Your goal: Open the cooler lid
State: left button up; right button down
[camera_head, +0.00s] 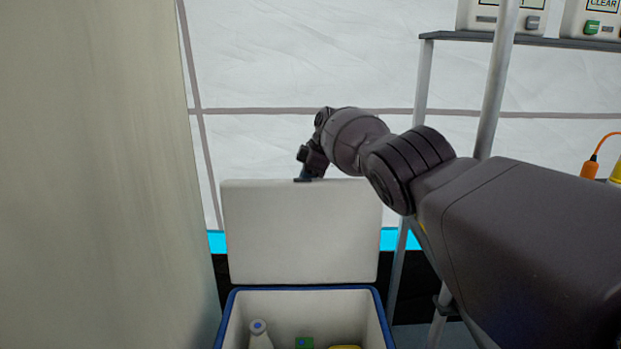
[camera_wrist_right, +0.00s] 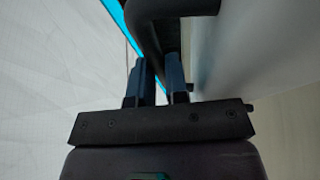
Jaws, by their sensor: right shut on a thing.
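The cooler (camera_head: 375,318) stands at the bottom of the head view, with a blue rim and a pale inside. Its white lid (camera_head: 300,235) stands raised, about upright, behind the opening. My right gripper (camera_head: 304,178) is at the lid's top edge. In the right wrist view the right gripper (camera_wrist_right: 163,78) is shut on a dark handle (camera_wrist_right: 165,30), beside the pale lid face (camera_wrist_right: 245,50). Where the fingers meet the handle is partly hidden in the head view. My left gripper is not in view.
Inside the cooler are a white bottle (camera_head: 260,335), a green item (camera_head: 304,343) and a yellow item (camera_head: 345,347). A beige panel (camera_head: 95,170) fills the left side. A metal shelf frame (camera_head: 497,85) stands at the right. The white tent wall (camera_head: 280,60) is behind.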

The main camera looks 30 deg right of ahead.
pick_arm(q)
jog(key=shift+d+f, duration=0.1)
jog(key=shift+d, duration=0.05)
pick_arm(e)
jog(key=shift+s+d+f, duration=0.1)
jog(key=shift+f, duration=0.6)
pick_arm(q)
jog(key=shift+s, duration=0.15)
pick_arm(e)
jog(key=c, duration=1.1)
grip_release()
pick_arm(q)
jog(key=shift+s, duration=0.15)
pick_arm(e)
jog(key=shift+r, duration=0.4)
jog(key=p+v, duration=0.2)
jog(key=v, duration=0.5)
jog(key=shift+p, duration=0.4)
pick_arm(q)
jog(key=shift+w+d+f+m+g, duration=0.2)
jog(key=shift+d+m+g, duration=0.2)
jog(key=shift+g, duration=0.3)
pick_arm(e)
jog(key=shift+r, duration=0.45)
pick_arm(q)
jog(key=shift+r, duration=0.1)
